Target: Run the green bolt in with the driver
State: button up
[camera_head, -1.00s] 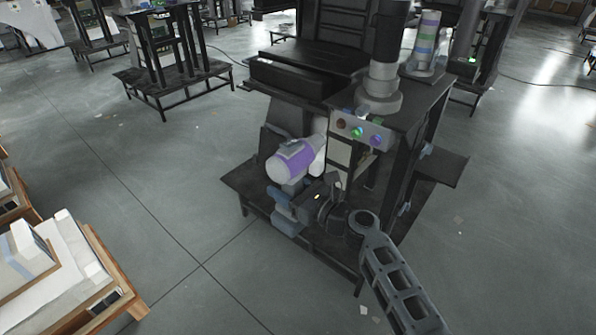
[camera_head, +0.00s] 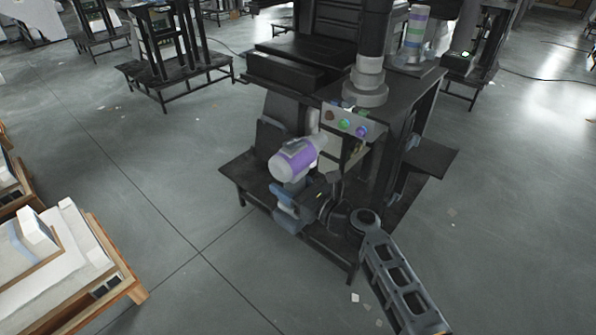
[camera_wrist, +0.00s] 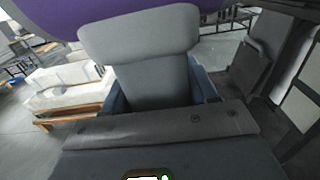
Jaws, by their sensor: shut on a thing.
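The green bolt (camera_head: 344,124) is the middle one of three coloured bolts on a grey panel (camera_head: 348,136), between a brown one (camera_head: 329,114) and a purple one (camera_head: 361,131). The driver (camera_head: 293,161), white with a purple band, is in my gripper (camera_head: 284,203). The driver's nose points up and right toward the panel, below and left of the green bolt. I cannot tell whether it touches anything. In the wrist view the driver's grey grip (camera_wrist: 150,85) sits between the blue fingers of my gripper (camera_wrist: 160,95). The bolts do not show there.
The panel is on a dark workstation (camera_head: 420,82) with a thick column (camera_head: 372,50) and a striped cylinder (camera_head: 415,35) above it. A low dark platform (camera_head: 245,178) lies beneath. A wooden pallet (camera_head: 120,285) stands lower left. The floor between is clear.

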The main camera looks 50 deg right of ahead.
jog(key=shift+s+d+r, duration=0.15)
jog(key=shift+r, duration=0.05)
jog(key=shift+d+f, duration=0.1)
jog(key=shift+d, duration=0.15)
jog(key=d, duration=0.6)
jog(key=shift+b, duration=0.45)
jog(key=shift+d, duration=0.65)
dwell(1.3)
jog(key=shift+d+p, duration=0.45)
jog(key=shift+d, duration=0.2)
dwell(2.3)
jog(key=shift+a+p, duration=0.55)
jog(key=shift+a, duration=2)
